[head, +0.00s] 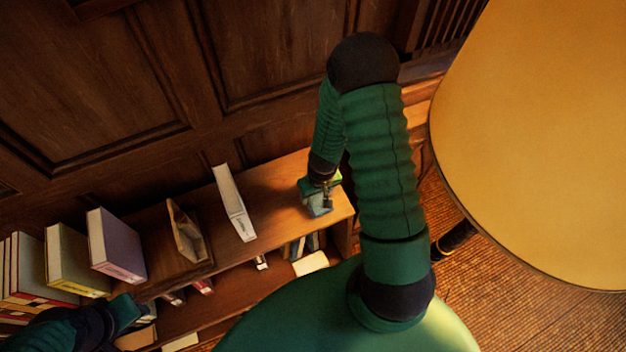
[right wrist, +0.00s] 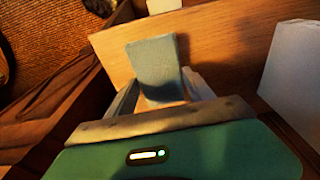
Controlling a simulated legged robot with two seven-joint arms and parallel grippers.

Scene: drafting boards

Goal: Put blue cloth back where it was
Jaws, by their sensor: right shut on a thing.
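The blue cloth (head: 319,207) is a small grey-blue piece at the right end of the shelf top. My right gripper (head: 322,196) is above that end and is shut on the cloth. In the right wrist view the cloth (right wrist: 155,62) stands out between the two fingers of the right gripper (right wrist: 160,90), over the wooden board. Whether the cloth touches the board is hard to tell. My left gripper (head: 125,312) shows only in part at the lower left, near the books, and its fingers are not clear.
The wooden shelf (head: 275,190) runs along a panelled wall. A white book (head: 233,203), a brown holder (head: 186,232) and a purple book (head: 116,246) stand to the left. More books fill the lower shelf. A large yellow round top (head: 540,130) is at right.

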